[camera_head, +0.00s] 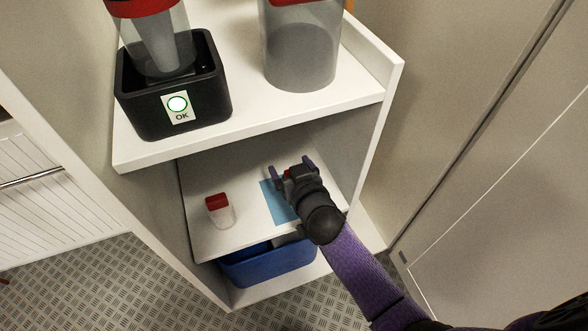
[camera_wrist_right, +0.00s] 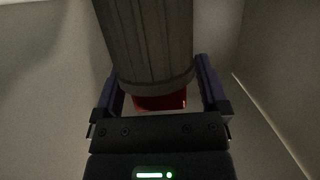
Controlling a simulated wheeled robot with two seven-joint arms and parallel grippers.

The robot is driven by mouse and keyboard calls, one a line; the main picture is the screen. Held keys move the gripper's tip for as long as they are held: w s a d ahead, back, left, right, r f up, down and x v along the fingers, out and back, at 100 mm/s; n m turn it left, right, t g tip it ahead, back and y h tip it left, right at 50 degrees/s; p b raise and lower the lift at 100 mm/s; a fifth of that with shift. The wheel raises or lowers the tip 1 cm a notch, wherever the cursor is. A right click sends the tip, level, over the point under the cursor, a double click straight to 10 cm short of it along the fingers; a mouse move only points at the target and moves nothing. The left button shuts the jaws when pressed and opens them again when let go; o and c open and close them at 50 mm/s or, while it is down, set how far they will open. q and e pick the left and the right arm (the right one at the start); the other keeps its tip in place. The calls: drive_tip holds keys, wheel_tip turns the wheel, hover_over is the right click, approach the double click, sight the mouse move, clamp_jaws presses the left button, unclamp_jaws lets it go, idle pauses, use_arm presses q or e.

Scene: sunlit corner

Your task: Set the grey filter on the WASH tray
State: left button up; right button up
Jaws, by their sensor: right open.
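A grey ribbed cylinder, which looks like the grey filter (camera_wrist_right: 148,45), fills the upper middle of the right wrist view. A red part (camera_wrist_right: 160,102) shows below its near end. My right gripper (camera_head: 290,168) is open over the lower shelf; in the wrist view its fingers (camera_wrist_right: 160,85) stand on either side of the cylinder's near end. I cannot tell whether they touch it. In the head view the filter cannot be made out behind my gripper. No WASH label is readable; a blue bin (camera_head: 270,266) sits below the lower shelf. My left gripper is out of view.
A blue mat (camera_head: 277,203) lies on the lower shelf (camera_head: 247,237), with a small red-lidded jar (camera_head: 219,211) to its left. Above, the upper shelf (camera_head: 250,118) holds a black dock (camera_head: 140,112) marked OK and a clear canister (camera_head: 300,55). A side panel bounds the right.

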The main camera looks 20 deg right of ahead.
drive_tip(key=p+v, duration=0.3)
drive_tip(key=shift+s+r, duration=0.1)
drive_tip(key=shift+r, duration=0.2)
use_arm(q)
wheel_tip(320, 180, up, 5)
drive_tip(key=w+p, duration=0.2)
drive_tip(key=p, duration=0.1)
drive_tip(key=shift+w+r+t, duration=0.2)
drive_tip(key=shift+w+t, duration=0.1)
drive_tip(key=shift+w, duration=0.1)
use_arm(e)
drive_tip(key=v, duration=0.8)
drive_tip(key=shift+s, duration=0.25)
